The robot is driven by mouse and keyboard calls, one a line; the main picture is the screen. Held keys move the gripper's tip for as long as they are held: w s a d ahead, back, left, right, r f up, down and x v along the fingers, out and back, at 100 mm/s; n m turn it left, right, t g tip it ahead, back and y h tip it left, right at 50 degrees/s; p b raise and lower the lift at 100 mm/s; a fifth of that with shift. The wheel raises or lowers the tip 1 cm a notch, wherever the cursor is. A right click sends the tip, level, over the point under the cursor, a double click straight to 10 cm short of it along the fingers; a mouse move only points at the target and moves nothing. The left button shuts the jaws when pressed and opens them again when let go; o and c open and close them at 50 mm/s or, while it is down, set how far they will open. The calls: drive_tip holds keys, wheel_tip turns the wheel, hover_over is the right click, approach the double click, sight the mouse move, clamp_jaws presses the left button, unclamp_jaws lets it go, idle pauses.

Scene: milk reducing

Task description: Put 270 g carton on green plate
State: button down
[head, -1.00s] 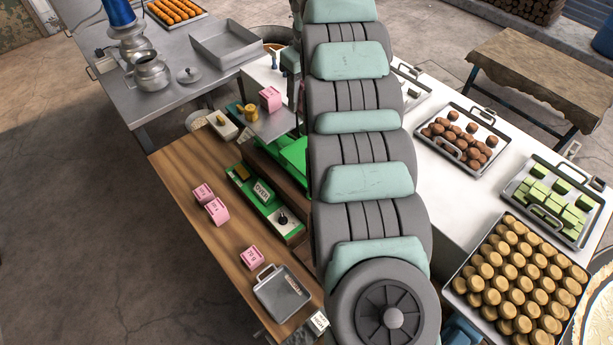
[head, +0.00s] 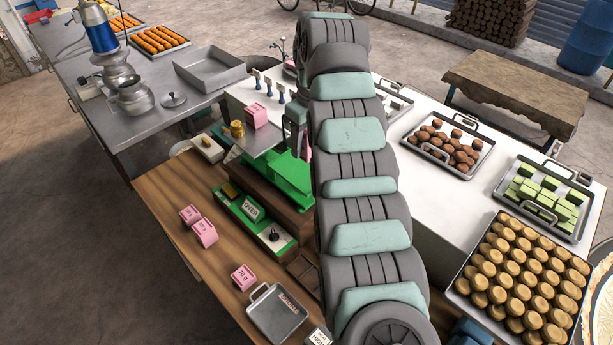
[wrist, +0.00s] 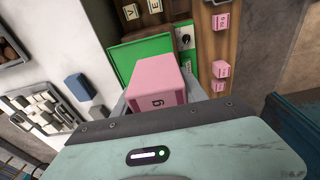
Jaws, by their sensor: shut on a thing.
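In the wrist view, my gripper (wrist: 160,96) is shut on a pink carton (wrist: 152,78). Its lower face shows a "g", but the number cannot be read. A flat green surface (wrist: 126,58) shows behind the carton; whether they touch cannot be told. In the head view, green parts of the scale (head: 292,172) stand left of my arm, which hides my gripper and most of what is around it. Another pink carton (head: 256,115) sits on a grey plate beside brass weights (head: 237,129).
Several pink cartons (head: 204,232) stand on the wooden counter (head: 160,190), near a grey tray (head: 277,312). A green-framed sign with a black dial (head: 274,236) lies beside the scale. Trays of brown sweets (head: 452,147) and green blocks (head: 541,196) stand on the white table at right.

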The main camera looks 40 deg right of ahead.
sight(305, 180)
wheel_tip(305, 180, down, 10)
drive_tip(key=shift+s+f+p, duration=0.1)
drive_tip(key=shift+f+p, duration=0.1)
drive_tip(key=shift+p, duration=0.95)
drive_tip(key=shift+f, duration=0.1)
drive_tip(key=shift+f, duration=0.1)
drive_tip(key=c, duration=0.6)
unclamp_jaws()
drive_tip(key=r, duration=0.4)
drive_tip(key=s+r+b, duration=0.1)
drive_tip(key=r, duration=0.7)
drive_tip(key=shift+s+r+b, duration=0.1)
drive_tip(key=shift+s+b, duration=0.05)
drive_tip(key=shift+b, duration=0.25)
